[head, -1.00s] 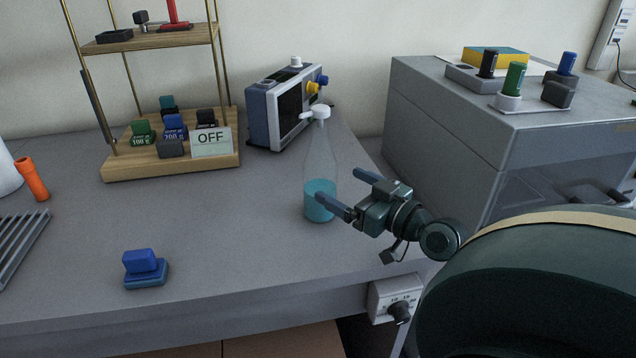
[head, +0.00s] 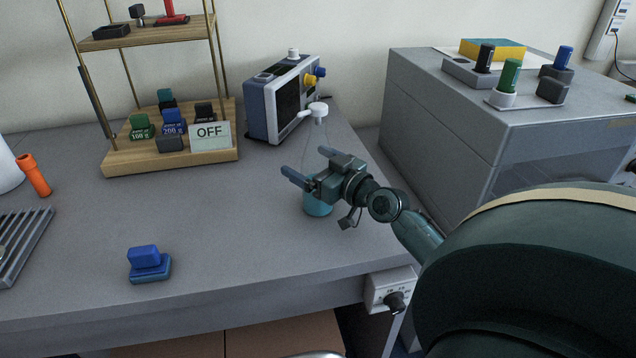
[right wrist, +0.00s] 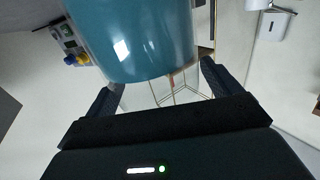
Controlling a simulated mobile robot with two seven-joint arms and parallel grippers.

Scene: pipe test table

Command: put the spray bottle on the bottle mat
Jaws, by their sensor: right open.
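The spray bottle (head: 317,211) is clear with teal liquid and a white spray head, standing upright on the grey table. My right gripper (head: 310,167) is open at the bottle's middle, its jaws overlapping the bottle in the head view. In the right wrist view the bottle's teal part (right wrist: 140,40) fills the top, and the clear part lies between the open fingers (right wrist: 160,88). I cannot tell whether a finger touches it. I cannot make out a bottle mat. My left gripper is not in view.
A boxy instrument with a screen (head: 277,100) stands just behind the bottle. A wooden shelf (head: 120,165) with weights and an OFF sign is to the left. A big grey cabinet (head: 440,130) stands right. A blue block (head: 148,262) lies at the front; the table between is clear.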

